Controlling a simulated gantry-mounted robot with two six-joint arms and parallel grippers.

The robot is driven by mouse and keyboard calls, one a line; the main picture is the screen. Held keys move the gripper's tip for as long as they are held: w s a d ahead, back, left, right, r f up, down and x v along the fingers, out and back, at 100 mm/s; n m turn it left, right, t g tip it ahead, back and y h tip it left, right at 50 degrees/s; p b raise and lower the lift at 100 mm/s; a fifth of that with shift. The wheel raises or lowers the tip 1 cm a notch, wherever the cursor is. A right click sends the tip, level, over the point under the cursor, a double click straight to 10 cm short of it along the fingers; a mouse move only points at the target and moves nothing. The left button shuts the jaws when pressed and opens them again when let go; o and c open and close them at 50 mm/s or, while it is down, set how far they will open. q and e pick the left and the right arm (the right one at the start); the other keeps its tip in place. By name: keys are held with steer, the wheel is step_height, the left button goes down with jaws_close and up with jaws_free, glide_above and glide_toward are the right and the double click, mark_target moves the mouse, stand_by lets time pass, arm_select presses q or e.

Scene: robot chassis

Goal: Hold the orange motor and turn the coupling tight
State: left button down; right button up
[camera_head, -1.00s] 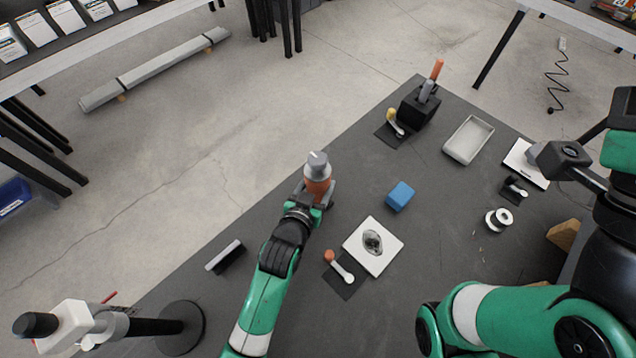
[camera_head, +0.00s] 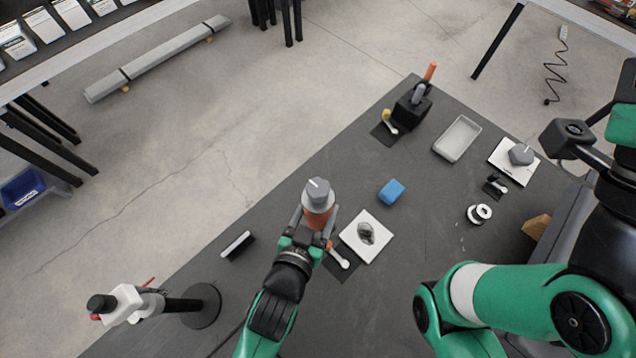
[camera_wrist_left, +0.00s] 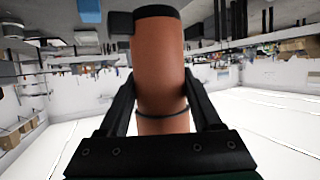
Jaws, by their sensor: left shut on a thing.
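The orange motor (camera_head: 317,216) is upright between the fingers of my left gripper (camera_head: 318,222), which is shut on it. The grey coupling (camera_head: 318,192), with a white line on top, sits on the motor's upper end. I cannot tell how tightly it sits. In the left wrist view the orange motor (camera_wrist_left: 160,65) stands between both fingers of the left gripper (camera_wrist_left: 163,105); its dark top edge shows. My right arm (camera_head: 510,300) is bent at the lower right; its gripper is not in view.
A white plate with a dark part (camera_head: 366,233), a blue block (camera_head: 391,192) and an orange-knobbed lever (camera_head: 340,258) lie near the left gripper. A grey tray (camera_head: 457,138), a grey knob (camera_head: 521,155) and a white spool (camera_head: 479,214) are farther right. A black post stand (camera_head: 198,305) is lower left.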

arm_select(q)
steer(key=shift+s+r, duration=0.45)
steer(key=shift+s, duration=0.3)
arm_select(e)
steer(key=shift+r, duration=0.55)
arm_select(q)
steer(key=shift+w, duration=1.65)
steer(key=w+b, duration=0.3)
steer(key=w, duration=0.8)
steer(key=shift+b, duration=0.3)
arm_select(e)
step_height(320, 180, down, 4)
arm_select(q)
steer(key=shift+f+b, duration=4.1)
steer(key=shift+f, duration=2)
arm_select(e)
step_height(320, 180, down, 8)
